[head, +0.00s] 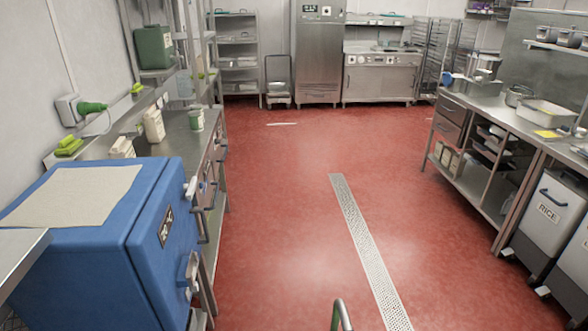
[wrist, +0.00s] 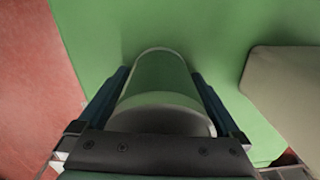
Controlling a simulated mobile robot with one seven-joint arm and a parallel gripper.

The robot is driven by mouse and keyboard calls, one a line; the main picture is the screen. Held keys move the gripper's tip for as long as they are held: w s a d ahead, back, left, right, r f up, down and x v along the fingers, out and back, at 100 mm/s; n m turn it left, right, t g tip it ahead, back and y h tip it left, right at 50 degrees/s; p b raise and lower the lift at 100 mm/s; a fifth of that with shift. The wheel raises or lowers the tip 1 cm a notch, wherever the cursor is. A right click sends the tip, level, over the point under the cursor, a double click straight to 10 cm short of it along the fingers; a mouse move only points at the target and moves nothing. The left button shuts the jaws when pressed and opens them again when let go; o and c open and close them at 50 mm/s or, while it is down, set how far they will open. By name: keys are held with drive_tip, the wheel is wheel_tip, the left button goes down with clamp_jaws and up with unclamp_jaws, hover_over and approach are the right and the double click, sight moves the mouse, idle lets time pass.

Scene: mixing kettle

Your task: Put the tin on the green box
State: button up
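In the wrist view a tin (wrist: 160,82), a cylinder with a green side and a pale near rim, lies between the two dark blue fingers of my gripper (wrist: 161,76). The fingers press along both its sides, so my gripper is shut on it. Beyond the tin is a broad flat green surface (wrist: 215,45), which looks like the green box's top. I cannot tell whether the tin touches it. My gripper does not show in the head view.
A beige flat thing (wrist: 290,80) lies on the green surface at the right; red floor (wrist: 35,80) shows at the left. In the head view a blue box (head: 95,262) stands near left, a counter (head: 178,135) behind it. The central floor (head: 280,220) is clear.

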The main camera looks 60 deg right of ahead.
wheel_tip(320, 180, up, 12)
drive_tip(key=shift+r+p, duration=0.2)
drive_tip(key=shift+p, duration=0.75)
drive_tip(key=shift+w, duration=0.1)
